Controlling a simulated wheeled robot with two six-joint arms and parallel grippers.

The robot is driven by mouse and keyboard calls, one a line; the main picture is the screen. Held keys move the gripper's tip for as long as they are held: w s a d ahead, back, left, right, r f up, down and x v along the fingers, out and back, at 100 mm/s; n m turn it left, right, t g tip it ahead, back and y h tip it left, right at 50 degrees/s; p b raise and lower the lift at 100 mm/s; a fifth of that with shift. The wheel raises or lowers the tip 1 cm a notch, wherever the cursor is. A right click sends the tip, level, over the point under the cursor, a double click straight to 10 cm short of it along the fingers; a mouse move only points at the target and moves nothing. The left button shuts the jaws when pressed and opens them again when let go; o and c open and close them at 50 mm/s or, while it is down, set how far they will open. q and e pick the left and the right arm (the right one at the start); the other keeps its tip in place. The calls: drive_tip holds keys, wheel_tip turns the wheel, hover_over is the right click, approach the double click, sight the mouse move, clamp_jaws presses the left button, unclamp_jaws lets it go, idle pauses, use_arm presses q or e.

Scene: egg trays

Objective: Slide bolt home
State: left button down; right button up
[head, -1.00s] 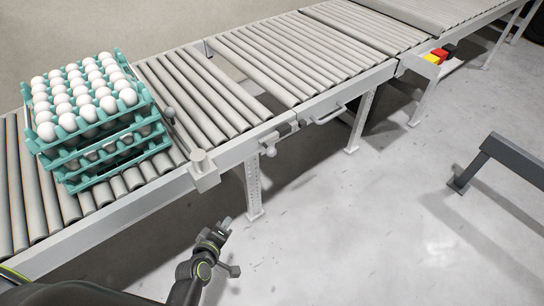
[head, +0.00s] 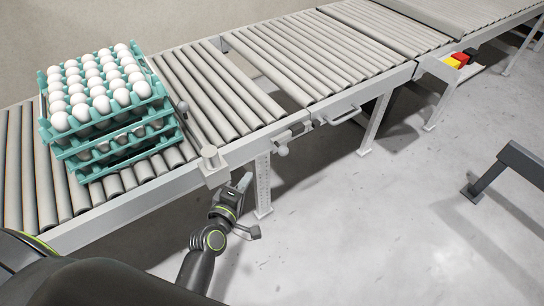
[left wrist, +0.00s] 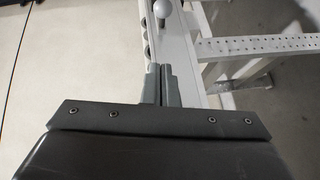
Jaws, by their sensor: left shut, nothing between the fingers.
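The bolt (head: 291,135) is a metal slide fitting on the front rail of the conveyor, beside the gap between two roller sections. Its round knob (head: 281,151) hangs below the rail. A pale round knob (left wrist: 162,8) also shows at the top of the left wrist view, ahead of my fingers. My left gripper (head: 244,182) is shut and empty, in front of the rail, left of and lower than the bolt knob in the picture. Its closed fingertips show in the left wrist view (left wrist: 161,70), apart from the knob. My right gripper is out of view.
Stacked teal trays of white eggs (head: 172,147) stand on the left rollers. A block with a post (head: 213,160) juts from the front rail above my left gripper. A pull handle (head: 342,116) sits right of the bolt. A conveyor leg (head: 263,185) stands close by.

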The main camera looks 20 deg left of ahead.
use_arm(q)
drive_tip(key=p, duration=0.2)
approach(278, 147)
drive_tip(key=w+a, duration=0.2)
drive_tip(key=shift+w+d+f, duration=0.15)
drive_tip(key=shift+w+d, duration=0.45)
drive_tip(key=shift+w, duration=0.1)
drive_tip(key=shift+w+d+f, duration=0.15)
drive_tip(key=shift+w+d, duration=0.45)
drive_tip(key=shift+w, duration=0.1)
